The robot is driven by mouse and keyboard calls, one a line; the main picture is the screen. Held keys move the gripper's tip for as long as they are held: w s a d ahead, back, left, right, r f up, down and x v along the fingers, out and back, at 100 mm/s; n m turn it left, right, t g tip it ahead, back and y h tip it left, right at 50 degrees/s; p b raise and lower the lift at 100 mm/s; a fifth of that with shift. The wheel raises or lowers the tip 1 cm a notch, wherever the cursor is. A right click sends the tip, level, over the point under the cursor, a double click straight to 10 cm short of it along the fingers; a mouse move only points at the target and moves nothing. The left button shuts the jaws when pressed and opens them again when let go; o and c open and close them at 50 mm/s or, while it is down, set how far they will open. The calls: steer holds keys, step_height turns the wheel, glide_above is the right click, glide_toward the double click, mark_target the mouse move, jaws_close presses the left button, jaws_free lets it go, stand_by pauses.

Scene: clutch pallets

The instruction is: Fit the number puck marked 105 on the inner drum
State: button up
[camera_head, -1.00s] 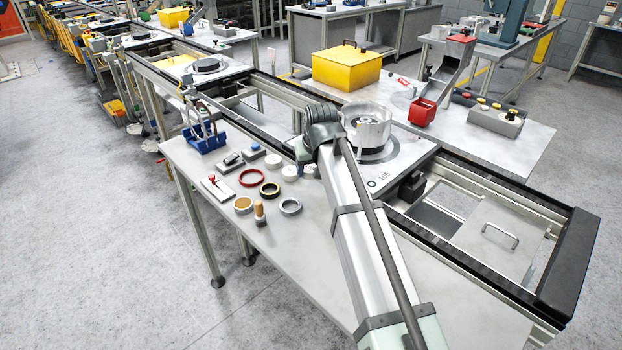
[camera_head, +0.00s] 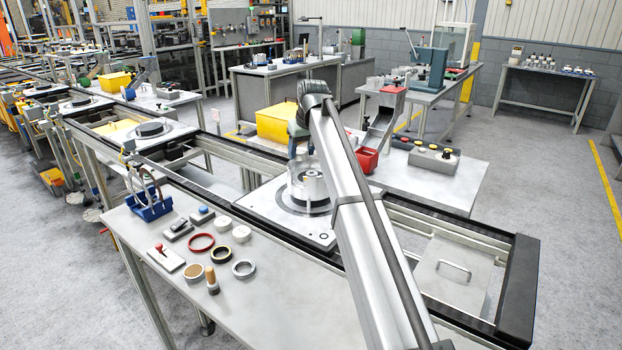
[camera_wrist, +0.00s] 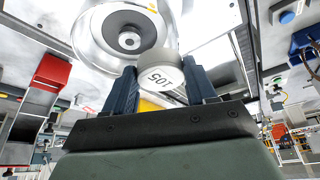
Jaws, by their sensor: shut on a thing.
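The white number puck marked 105 (camera_wrist: 160,78) is held between the two dark blue fingers of my gripper (camera_wrist: 163,88), its printed face towards the wrist camera. The inner drum (camera_wrist: 122,32) is a dark round part with a light centre, inside a clear-walled housing (camera_wrist: 85,42). In the wrist view the puck overlaps the drum's near side; I cannot tell whether they touch. In the head view the housing (camera_head: 300,190) stands on the grey pallet (camera_head: 262,212), partly behind my arm.
Two white pucks (camera_head: 223,222) (camera_head: 241,233), a red ring (camera_head: 201,243), other rings and a blue rack (camera_head: 150,207) are on the front table (camera_head: 270,300). A yellow box (camera_head: 277,123) and red bin (camera_head: 367,160) stand behind the housing. The front table's right part is clear.

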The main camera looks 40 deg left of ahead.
step_height(320, 180, up, 2)
glide_above(312, 173)
steer(key=shift+s+d+f, duration=0.1)
steer(key=shift+d+f, duration=0.05)
steer(key=shift+f, duration=1.4)
steer(key=shift+s+d+f, duration=0.1)
steer(key=shift+f, duration=1.5)
steer(key=shift+d+f, duration=0.15)
steer(key=shift+f, duration=1.4)
steer(key=shift+f, duration=0.6)
steer(key=o, duration=1)
steer(key=shift+r, duration=0.1)
